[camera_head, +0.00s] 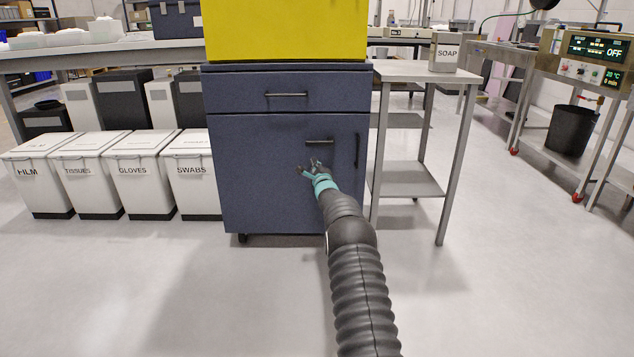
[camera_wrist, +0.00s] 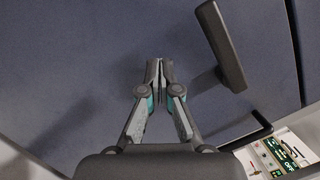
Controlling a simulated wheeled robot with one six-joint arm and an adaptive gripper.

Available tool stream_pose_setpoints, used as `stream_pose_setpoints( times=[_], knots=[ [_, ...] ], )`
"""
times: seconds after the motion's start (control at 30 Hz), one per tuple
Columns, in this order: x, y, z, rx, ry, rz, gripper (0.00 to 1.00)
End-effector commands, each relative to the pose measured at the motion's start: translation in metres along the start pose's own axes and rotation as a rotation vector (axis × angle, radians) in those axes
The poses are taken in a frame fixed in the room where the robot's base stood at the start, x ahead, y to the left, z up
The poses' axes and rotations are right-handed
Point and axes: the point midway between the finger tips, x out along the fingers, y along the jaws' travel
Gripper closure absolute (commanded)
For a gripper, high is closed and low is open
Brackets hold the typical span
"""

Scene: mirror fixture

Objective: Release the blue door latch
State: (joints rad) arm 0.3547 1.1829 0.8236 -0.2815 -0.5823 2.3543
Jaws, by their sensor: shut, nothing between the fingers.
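The blue cabinet door (camera_head: 262,185) is closed and flat below a drawer. Its latch, a dark bar handle (camera_head: 319,141), lies level on the upper right part of the door. In the wrist view the latch (camera_wrist: 222,45) shows as a dark bar on a short post, right of my fingers. My gripper (camera_head: 312,165) is in front of the door, just below the latch. In the wrist view my gripper (camera_wrist: 158,68) has its fingertips together with nothing between them. A clear gap separates the fingers from the latch.
An upright dark handle (camera_head: 357,150) is on the cabinet's right edge. The drawer (camera_head: 286,92) above is shut. Labelled white bins (camera_head: 140,180) stand at left. A metal side table (camera_head: 410,71) with a soap box (camera_head: 446,53) stands at right. The floor in front is clear.

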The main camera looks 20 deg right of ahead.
Motion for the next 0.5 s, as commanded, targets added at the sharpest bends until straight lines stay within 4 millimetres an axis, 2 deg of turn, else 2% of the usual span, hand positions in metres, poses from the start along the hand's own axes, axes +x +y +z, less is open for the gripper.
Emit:
stream_pose_setpoints(
  times=[0.5],
  knots=[
    [-0.054,0.012,0.007,0.001,0.003,0.004,1.0]
  ],
)
